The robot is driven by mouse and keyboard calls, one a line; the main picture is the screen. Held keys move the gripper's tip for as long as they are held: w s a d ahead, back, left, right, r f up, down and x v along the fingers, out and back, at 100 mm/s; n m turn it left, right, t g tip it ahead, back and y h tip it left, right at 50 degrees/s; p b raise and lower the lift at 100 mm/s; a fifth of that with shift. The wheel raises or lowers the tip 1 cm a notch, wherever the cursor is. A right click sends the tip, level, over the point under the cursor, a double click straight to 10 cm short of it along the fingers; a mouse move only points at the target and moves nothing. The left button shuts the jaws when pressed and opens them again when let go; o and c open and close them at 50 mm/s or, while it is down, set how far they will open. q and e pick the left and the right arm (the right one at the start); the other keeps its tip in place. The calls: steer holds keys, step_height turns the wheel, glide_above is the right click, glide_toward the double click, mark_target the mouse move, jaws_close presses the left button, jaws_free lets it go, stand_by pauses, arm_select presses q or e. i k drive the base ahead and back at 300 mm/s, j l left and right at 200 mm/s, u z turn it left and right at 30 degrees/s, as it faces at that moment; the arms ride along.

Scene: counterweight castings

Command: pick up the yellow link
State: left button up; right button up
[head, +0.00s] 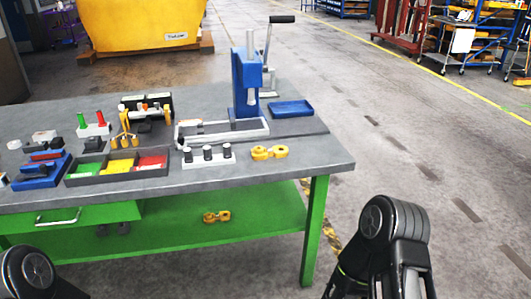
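A yellow link (269,152) with two rounded ends lies flat on the grey table top near its right front corner. A second yellow link (217,216) of similar shape lies on the green lower shelf, below the table top. Neither is touched by my arms. Only dark arm parts of mine show at the lower left and lower right edges; neither gripper can be seen.
On the table (310,160), a white block with black pegs (208,155) stands just left of the upper link. Behind are a blue press (246,85) and blue tray (291,109). A compartmented bin (78,179) is farther left.

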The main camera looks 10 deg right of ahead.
mark_target(280, 151)
steer(key=i+l+z, duration=0.3)
steer(key=i+l, duration=0.2)
steer(key=l, duration=0.2)
steer(key=i+l+z, duration=0.35)
steer(key=i+l, duration=0.2)
steer(key=l, duration=0.1)
